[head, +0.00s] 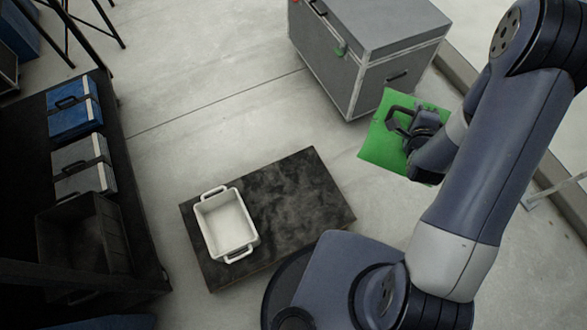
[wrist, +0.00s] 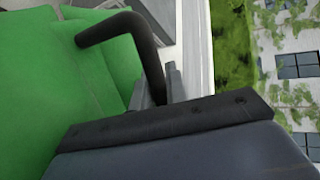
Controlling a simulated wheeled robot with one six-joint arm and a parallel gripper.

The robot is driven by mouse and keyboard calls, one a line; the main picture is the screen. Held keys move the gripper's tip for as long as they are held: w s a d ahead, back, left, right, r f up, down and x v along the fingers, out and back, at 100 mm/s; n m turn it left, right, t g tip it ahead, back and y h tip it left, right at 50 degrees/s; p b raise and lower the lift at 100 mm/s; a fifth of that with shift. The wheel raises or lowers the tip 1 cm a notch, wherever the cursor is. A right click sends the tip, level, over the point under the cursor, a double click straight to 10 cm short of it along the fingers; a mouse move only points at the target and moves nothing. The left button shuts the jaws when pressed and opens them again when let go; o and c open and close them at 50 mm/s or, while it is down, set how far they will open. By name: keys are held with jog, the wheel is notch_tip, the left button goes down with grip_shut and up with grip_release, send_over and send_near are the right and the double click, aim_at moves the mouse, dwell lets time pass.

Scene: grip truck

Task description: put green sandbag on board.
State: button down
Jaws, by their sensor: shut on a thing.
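The green sandbag (head: 382,143) hangs from my gripper (head: 409,121) at the right of the head view, in front of a grey case. My gripper is shut on the sandbag's dark handle. In the wrist view the green sandbag (wrist: 50,90) fills the left side, and its black handle (wrist: 150,50) runs to the jaws (wrist: 163,85). The board (head: 305,195) is a dark, flat, mottled slab at the middle of the head view, left of and below the sandbag. The sandbag is apart from the board.
A white tub (head: 225,225) with two handles stands on the left part of the board; the board's right part is bare. A grey case (head: 365,50) stands behind the sandbag. A dark shelf at the left holds a blue case (head: 73,108), a grey case and a black crate (head: 82,240).

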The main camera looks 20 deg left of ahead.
jog(key=s+a+f+n+g+y+b, duration=0.25)
jog(key=a+f+b, duration=0.9)
jog(key=f, duration=0.65)
jog(key=s+a+f+n+g+y+b, duration=0.3)
jog(key=a+f+b, duration=0.5)
jog(key=f+b, duration=0.85)
jog(key=s+a+f+n+g+y+b, duration=0.25)
jog(key=a+f+n+y+b, duration=0.2)
jog(key=a+f+b, duration=1.05)
jog(key=d+f, duration=0.2)
jog(key=f, duration=0.5)
jog(key=d+f+b, duration=0.1)
jog(key=d+f, duration=0.2)
jog(key=f, duration=0.4)
jog(key=shift+s+t, duration=0.3)
jog(key=shift+f, duration=0.2)
jog(key=c, duration=1.8)
grip_release()
jog(key=shift+s+d+f, duration=0.1)
jog(key=shift+s+f, duration=0.05)
jog(key=shift+f, duration=0.05)
jog(key=o, duration=0.4)
